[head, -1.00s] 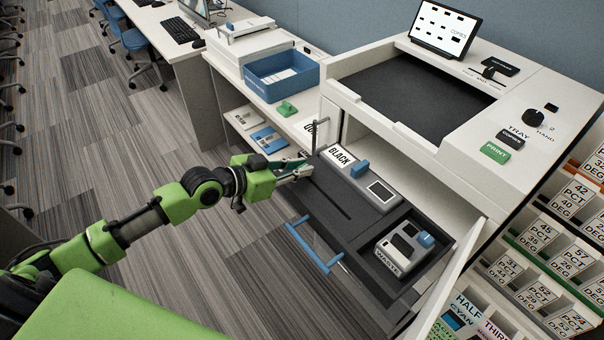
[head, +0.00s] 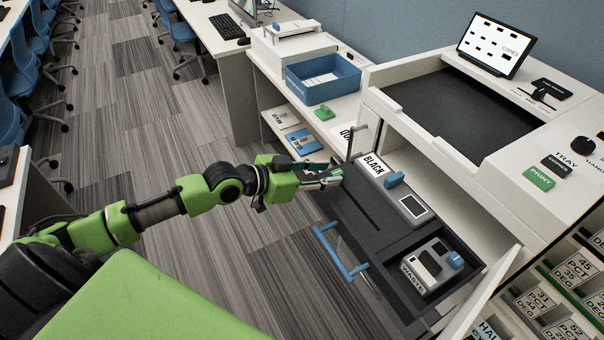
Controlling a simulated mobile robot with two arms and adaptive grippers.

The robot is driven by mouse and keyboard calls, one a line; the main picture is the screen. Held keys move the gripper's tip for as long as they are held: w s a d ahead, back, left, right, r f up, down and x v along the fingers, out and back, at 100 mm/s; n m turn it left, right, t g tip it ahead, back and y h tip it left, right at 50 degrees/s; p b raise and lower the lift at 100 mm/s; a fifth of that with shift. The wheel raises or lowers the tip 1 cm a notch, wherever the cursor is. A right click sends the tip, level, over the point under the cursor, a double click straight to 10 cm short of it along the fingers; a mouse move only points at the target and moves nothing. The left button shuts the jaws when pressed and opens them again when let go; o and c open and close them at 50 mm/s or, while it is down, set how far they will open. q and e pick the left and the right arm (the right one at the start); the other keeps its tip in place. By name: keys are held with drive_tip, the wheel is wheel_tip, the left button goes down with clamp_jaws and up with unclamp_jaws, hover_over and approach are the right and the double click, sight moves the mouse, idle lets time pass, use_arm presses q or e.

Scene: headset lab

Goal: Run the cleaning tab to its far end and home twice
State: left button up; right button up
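The pulled-out dark drawer (head: 352,210) holds a cartridge labelled BLACK (head: 410,206) with a blue knob, and a grey WASTE box (head: 426,268) with a blue knob. My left gripper (head: 337,175) is at the drawer's back left end, beside the BLACK label, with its fingers pointing right. A small green spot shows at its fingertips; it may be the cleaning tab, but it is too small to be sure. The fingers look close together, and I cannot tell whether they grip it. My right gripper is not in view.
A thin upright grey post (head: 378,140) stands just behind the fingertips. A blue handle (head: 342,252) sticks out at the drawer's front. An open white door (head: 484,292) stands on the right. A blue tray (head: 322,80) sits on the side counter.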

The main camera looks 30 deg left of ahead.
use_arm(q)
drive_tip(key=v, duration=0.9)
drive_tip(key=shift+s+a, duration=0.15)
idle(0.4)
